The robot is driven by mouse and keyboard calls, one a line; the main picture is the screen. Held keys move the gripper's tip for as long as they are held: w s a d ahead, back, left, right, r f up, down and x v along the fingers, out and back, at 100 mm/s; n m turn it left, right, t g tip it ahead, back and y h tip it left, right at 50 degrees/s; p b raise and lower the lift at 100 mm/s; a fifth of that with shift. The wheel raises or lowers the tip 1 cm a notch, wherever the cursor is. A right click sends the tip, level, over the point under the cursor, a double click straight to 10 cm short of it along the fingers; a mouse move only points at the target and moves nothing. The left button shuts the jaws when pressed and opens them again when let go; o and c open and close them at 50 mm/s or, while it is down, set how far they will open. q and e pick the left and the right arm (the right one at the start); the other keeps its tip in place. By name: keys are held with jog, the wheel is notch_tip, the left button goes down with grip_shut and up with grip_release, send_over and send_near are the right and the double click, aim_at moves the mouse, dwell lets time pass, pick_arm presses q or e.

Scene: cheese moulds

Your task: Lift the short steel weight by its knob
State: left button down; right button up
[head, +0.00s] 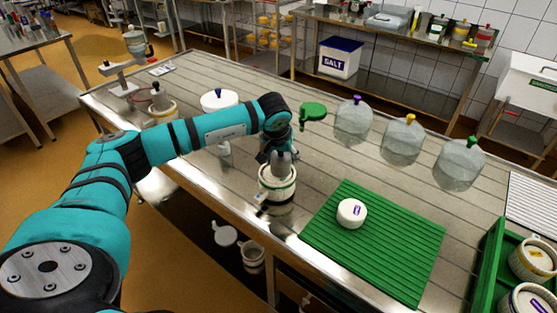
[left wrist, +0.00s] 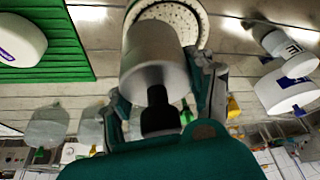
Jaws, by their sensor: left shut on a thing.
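The steel weight (head: 281,168) is a grey cylinder above or in the mouth of a white mould (head: 277,192). In the left wrist view the weight (left wrist: 157,62) fills the middle, its dark knob (left wrist: 160,112) toward me. My left gripper (head: 277,150) is shut on the knob, its fingers (left wrist: 162,105) on both sides of it. The mould's perforated inside (left wrist: 184,14) shows behind the weight. I cannot tell whether the weight is clear of the mould. My right gripper is not in view.
A white cheese (head: 351,213) with a purple label lies on the ribbed green mat (head: 400,245). Several clear domes (head: 403,140) stand at the back right. A green crate (head: 484,270) with moulds stands at the right edge.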

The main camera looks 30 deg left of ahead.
pick_arm(q)
jog(key=s+d+r+b, duration=0.1)
jog(key=s+d+b, duration=0.3)
jog(key=s+d, duration=0.3)
jog(key=d, duration=0.4)
jog(key=shift+s+r, duration=0.3)
jog(key=shift+s, duration=0.05)
jog(key=shift+r, duration=0.15)
notch_tip(320, 180, up, 8)
jog(key=p, duration=0.4)
dwell(0.4)
jog(key=shift+f, duration=0.2)
